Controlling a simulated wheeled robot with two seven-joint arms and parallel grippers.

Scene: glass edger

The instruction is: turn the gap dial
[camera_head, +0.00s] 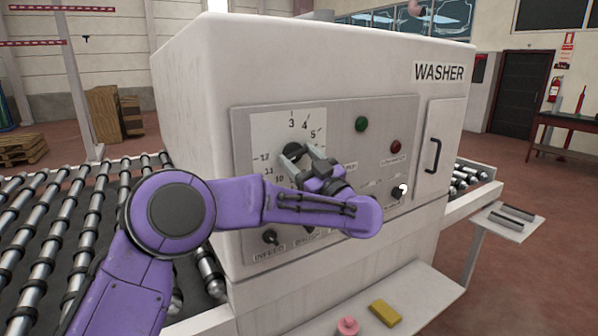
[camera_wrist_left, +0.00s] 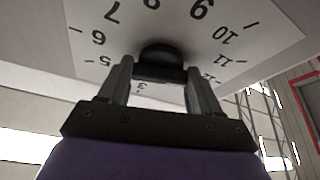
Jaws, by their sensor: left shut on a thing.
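The gap dial is a black knob (camera_head: 291,150) on a white numbered plate (camera_head: 272,128) on the washer's front panel. My left gripper (camera_head: 301,157) reaches it from the right and is shut on the knob. In the left wrist view the knob (camera_wrist_left: 160,57) sits between the two fingers of my left gripper (camera_wrist_left: 157,75), with the numbers around it. The fingers and wrist hide the lower right of the plate in the head view. My right gripper is out of view.
The washer (camera_head: 200,90) fills the middle. Its panel (camera_head: 345,125) has a green button (camera_head: 361,124), a red button (camera_head: 396,146) and smaller knobs (camera_head: 270,237). A door handle (camera_head: 432,155) sticks out at right. A shelf below holds a yellow block (camera_head: 385,313) and a pink object (camera_head: 347,326).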

